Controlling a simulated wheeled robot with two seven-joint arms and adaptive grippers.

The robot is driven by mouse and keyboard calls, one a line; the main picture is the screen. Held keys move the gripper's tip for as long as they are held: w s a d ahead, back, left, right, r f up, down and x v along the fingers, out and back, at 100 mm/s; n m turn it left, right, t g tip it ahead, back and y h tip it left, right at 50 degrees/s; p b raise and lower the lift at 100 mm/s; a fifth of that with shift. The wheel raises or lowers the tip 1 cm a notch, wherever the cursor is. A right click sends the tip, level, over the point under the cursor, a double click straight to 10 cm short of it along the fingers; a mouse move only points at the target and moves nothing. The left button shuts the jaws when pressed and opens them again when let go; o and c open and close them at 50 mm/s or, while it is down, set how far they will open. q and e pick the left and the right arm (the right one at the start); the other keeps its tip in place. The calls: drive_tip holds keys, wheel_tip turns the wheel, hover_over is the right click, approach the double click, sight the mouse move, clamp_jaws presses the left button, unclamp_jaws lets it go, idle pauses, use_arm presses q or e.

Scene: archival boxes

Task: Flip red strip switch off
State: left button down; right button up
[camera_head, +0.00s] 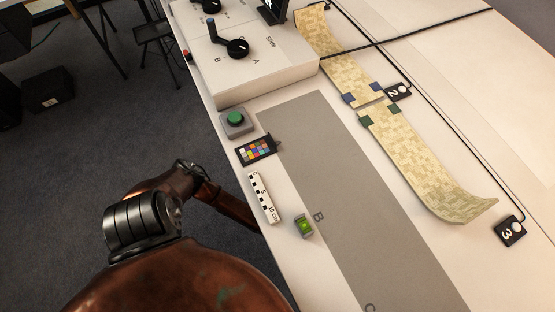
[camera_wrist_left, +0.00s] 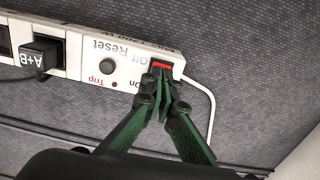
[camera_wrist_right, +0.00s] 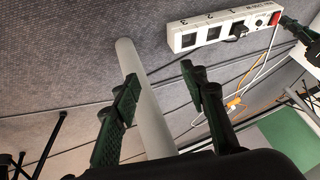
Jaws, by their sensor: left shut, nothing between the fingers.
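The white power strip (camera_wrist_left: 110,62) crosses the upper part of the left wrist view, its printing upside down. Its red switch (camera_wrist_left: 162,66) sits near the strip's right end, beside the "On" and "Off" marks. My left gripper (camera_wrist_left: 161,84) is shut and empty, its tips at the switch and partly covering it; I cannot tell whether they touch. In the right wrist view the strip (camera_wrist_right: 222,30) shows at upper right, with the red switch (camera_wrist_right: 274,18) close to my left gripper's fingers. My right gripper (camera_wrist_right: 162,88) is open and empty, away from the strip.
A black plug marked A+B (camera_wrist_left: 40,55) and a round reset button (camera_wrist_left: 107,66) are on the strip. A white cord (camera_wrist_left: 208,105) leaves its right end. A pale post (camera_wrist_right: 148,100) stands beyond my right fingers. The tabletop (camera_head: 290,270) carries a green button (camera_head: 236,119).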

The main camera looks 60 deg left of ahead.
use_arm(q)
drive_tip(key=shift+r+p, duration=0.35)
drive_tip(key=shift+r, duration=0.15)
drive_tip(key=shift+r+p, duration=2.15)
use_arm(e)
drive_tip(key=s+d+r+g+h, duration=0.1)
drive_tip(key=s+d+r+g, duration=0.3)
drive_tip(key=s+r, duration=0.3)
drive_tip(key=shift+d+r+h, duration=0.3)
drive_tip(key=shift+d+r, duration=0.25)
drive_tip(key=shift+r, duration=0.25)
